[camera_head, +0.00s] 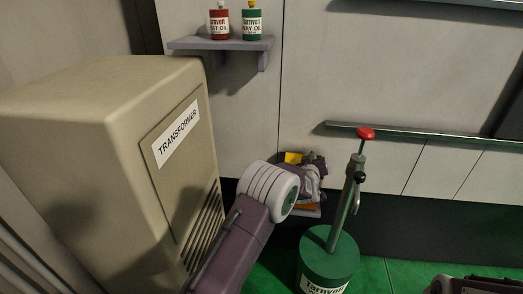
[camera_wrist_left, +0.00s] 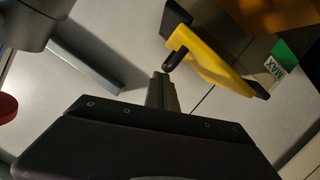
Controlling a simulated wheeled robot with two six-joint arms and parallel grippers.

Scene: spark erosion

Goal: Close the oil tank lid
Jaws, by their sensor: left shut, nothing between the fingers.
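In the left wrist view, a yellow panel (camera_wrist_left: 208,66) with a black handle (camera_wrist_left: 177,47) stands tilted beyond my gripper; it looks like the oil tank lid. Beside it is a green label reading MAX (camera_wrist_left: 284,60). In the head view only a yellow patch (camera_head: 293,157) and an orange edge (camera_head: 309,211) show around my left gripper (camera_head: 319,164), which hides the rest. My left gripper (camera_wrist_left: 163,88) is shut and empty, a little short of the yellow panel; I see no clear contact.
A green drum pump (camera_head: 328,262) with a red knob (camera_head: 366,133) stands just right of my left arm. A beige transformer cabinet (camera_head: 165,205) fills the left. A shelf (camera_head: 222,44) holds red and green oil cans. A dark part at bottom right seems to be my right arm.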

